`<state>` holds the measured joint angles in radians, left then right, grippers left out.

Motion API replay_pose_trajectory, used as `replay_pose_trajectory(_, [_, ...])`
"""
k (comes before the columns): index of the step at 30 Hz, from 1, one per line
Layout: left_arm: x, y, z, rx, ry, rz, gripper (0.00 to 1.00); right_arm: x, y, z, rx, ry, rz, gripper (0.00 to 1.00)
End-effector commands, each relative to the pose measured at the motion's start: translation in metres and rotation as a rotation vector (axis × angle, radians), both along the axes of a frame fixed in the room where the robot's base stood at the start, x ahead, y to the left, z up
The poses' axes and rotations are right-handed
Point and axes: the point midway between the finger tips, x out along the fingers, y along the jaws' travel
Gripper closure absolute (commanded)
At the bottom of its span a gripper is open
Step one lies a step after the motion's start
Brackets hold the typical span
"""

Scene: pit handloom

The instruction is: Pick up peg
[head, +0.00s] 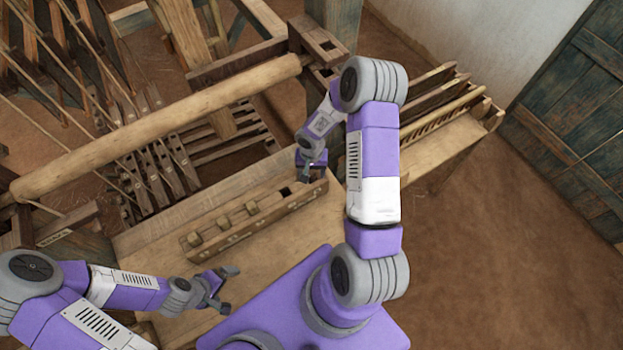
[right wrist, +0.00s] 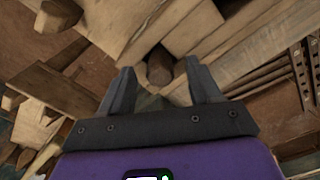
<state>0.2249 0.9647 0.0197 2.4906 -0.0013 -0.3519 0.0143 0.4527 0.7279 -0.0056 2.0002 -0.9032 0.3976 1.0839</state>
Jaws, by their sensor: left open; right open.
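A long wooden block (head: 262,222) lies on the bench, with several small wooden pegs standing in a row in it. One peg (head: 251,207) is nearest the block's middle, with another peg (head: 222,222) and a third peg (head: 194,239) further left. My right gripper (head: 312,170) is over the block's right end, beside a dark square opening (head: 286,190). In the right wrist view its fingers (right wrist: 163,92) are apart, with a round brown wooden shape (right wrist: 160,68) beyond them; I cannot tell whether it is a peg. My left gripper (head: 226,288) is open and empty near the bench's front edge.
The bench top (head: 150,240) is clear around the block. A thick loom beam (head: 160,125) runs behind it, with treadles (head: 165,170) below. A slotted wooden rack (head: 440,140) stands to the right. The floor at right is free.

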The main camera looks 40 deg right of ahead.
Motion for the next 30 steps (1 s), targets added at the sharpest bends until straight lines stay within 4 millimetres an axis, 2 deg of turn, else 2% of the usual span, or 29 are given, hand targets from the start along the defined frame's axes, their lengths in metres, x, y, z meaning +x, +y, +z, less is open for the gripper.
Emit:
replay_pose_trajectory(3, [0.0001,0.0000,-0.0010,0.000,0.000,0.000,0.00,-0.0002,0.0001,-0.0086,0.001,0.001,0.000,0.37])
replay_pose_trajectory(10, [0.0001,0.0000,-0.0006,0.000,0.000,0.000,0.00,0.0000,0.0000,-0.0087,0.000,0.000,0.000,0.39])
replay_pose_trajectory(22, [0.0001,0.0000,-0.0006,0.000,0.000,0.000,0.00,-0.0001,0.0002,-0.0085,0.001,-0.001,0.000,1.00])
replay_pose_trajectory(30, [0.0001,0.0000,-0.0006,0.000,0.000,0.000,0.00,0.0000,0.0001,-0.0083,0.001,-0.001,0.001,1.00])
